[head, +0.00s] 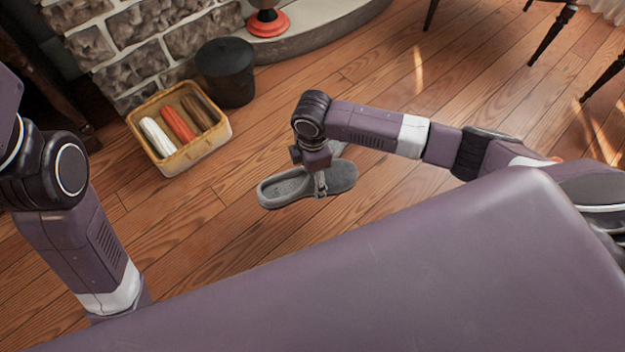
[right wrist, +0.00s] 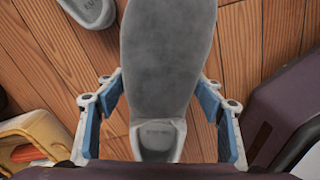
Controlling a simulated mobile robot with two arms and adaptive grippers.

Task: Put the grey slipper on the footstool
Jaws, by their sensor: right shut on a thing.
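The grey slipper (head: 285,188) is in the head view below my right wrist, its open heel to the left and its toe to the right. My right gripper (head: 320,186) is shut on it. The slipper (right wrist: 168,60) fills the middle of the right wrist view between the blue finger pads of my right gripper (right wrist: 160,120). Whether it touches the floor is hard to tell. A second grey slipper (right wrist: 92,8) shows at the top left of the right wrist view. I cannot identify a footstool. My left gripper is out of view.
A yellow crate (head: 172,164) with rolled white, orange and brown cloths stands on the wooden floor at left. A dark round container (head: 226,75) is behind it, by the stone hearth (head: 315,32). Dark furniture legs (head: 551,32) are at upper right. Floor between is clear.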

